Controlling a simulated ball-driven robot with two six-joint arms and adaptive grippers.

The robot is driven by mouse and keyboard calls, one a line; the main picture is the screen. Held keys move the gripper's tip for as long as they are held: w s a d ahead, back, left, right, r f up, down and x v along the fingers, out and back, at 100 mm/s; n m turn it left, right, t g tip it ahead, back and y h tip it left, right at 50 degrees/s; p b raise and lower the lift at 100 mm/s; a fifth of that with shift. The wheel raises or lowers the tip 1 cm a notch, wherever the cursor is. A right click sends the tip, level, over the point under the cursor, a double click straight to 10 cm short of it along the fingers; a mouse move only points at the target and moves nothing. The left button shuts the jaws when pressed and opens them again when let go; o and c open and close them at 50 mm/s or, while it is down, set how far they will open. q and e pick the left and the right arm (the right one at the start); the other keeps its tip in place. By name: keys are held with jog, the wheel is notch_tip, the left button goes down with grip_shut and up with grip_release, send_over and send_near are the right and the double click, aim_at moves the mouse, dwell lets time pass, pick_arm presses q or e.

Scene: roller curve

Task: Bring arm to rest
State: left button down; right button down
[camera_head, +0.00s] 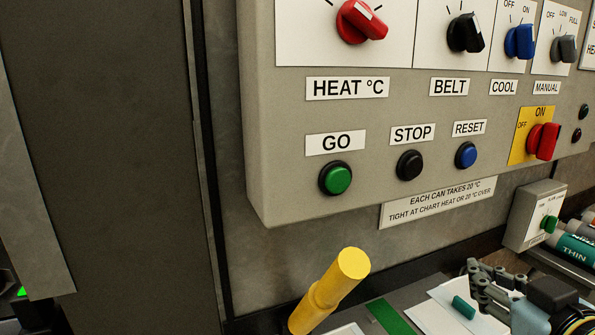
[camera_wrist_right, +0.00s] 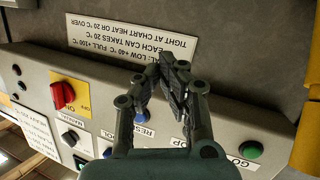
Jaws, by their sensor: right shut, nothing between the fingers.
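My right gripper (camera_head: 476,280) is at the lower right of the head view, low in front of the control panel (camera_head: 290,200). It also shows in the right wrist view (camera_wrist_right: 172,72), with its dark jointed fingers shut together and nothing between them. The fingers are apart from the GO button (camera_head: 338,179), STOP button (camera_head: 410,165) and RESET button (camera_head: 466,155) in the head view. The rest of my right arm is mostly outside the frame. My left gripper is not in view.
A yellow cylindrical handle (camera_head: 331,290) stands tilted left of the gripper. White paper (camera_head: 440,318) with a small teal piece (camera_head: 463,307) lies below the fingers. A small box with a green knob (camera_head: 536,215) and several tubes (camera_head: 575,250) are at the right.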

jog(key=s+f+m+g+h, duration=0.1)
jog(key=s+f+g, duration=0.4)
jog(key=s, duration=0.6)
jog(key=s+f+m+g+h, duration=0.1)
jog(key=s+f+g, duration=0.2)
jog(key=s+g, duration=0.6)
jog(key=s+d+f+b, duration=0.2)
jog(key=f, duration=1.3)
jog(key=s+d+f+b, duration=0.1)
jog(key=s+f, duration=0.1)
jog(key=f, duration=1.3)
jog(key=s+d+f+b, duration=0.1)
jog(key=s+f+b, duration=0.2)
jog(key=s+f, duration=1.5)
jog(key=shift+s+f+m, duration=0.2)
jog(key=shift+f+m, duration=0.2)
jog(key=shift+g, duration=0.3)
